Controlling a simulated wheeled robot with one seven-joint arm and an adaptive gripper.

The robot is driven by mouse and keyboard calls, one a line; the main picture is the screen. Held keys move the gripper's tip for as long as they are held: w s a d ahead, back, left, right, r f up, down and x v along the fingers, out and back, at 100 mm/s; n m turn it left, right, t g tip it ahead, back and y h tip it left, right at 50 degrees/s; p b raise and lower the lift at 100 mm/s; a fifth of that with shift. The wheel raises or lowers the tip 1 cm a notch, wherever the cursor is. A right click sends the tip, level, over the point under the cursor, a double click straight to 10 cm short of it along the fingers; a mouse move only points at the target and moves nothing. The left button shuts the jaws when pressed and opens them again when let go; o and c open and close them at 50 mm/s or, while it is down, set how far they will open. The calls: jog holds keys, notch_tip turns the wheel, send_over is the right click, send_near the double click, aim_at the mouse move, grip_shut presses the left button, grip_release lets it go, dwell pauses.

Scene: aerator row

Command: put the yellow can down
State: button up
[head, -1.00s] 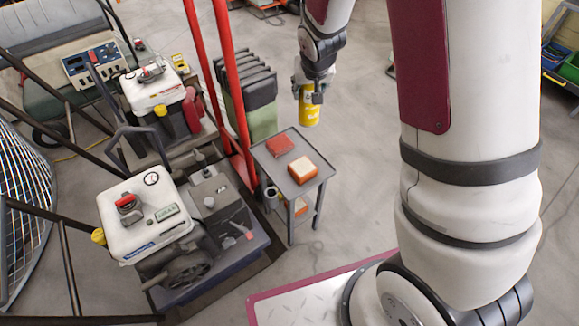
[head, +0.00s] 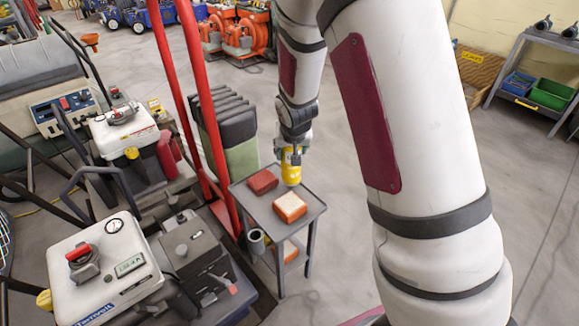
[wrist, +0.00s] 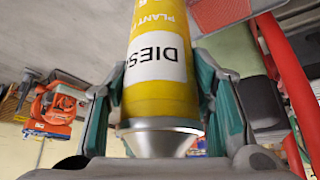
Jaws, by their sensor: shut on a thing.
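The yellow can (head: 291,172) is upright in my gripper (head: 292,152), at the back right part of the small grey table (head: 262,208) in the head view. I cannot tell whether its base touches the tabletop. In the wrist view the yellow can (wrist: 160,65) fills the middle, with a white label reading "DIES…" and a silver cone-shaped end towards the camera. The green-sided fingers of my gripper (wrist: 165,85) close on it from both sides. The can's far end is cut off by the frame.
A dark red block (head: 262,182) and an orange block with a pale top (head: 290,206) lie on the table beside the can. Open floor lies to the right.

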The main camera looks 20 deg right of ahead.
jog(key=shift+f+b, duration=0.65)
jog(key=shift+f, duration=1.3)
jog(key=shift+f, duration=0.2)
jog(key=o, duration=1.3)
jog(key=shift+c, duration=0.2)
jog(key=shift+r, duration=0.1)
jog(key=p+v, duration=0.4)
jog(key=v, duration=0.8)
jog(key=shift+r, duration=0.15)
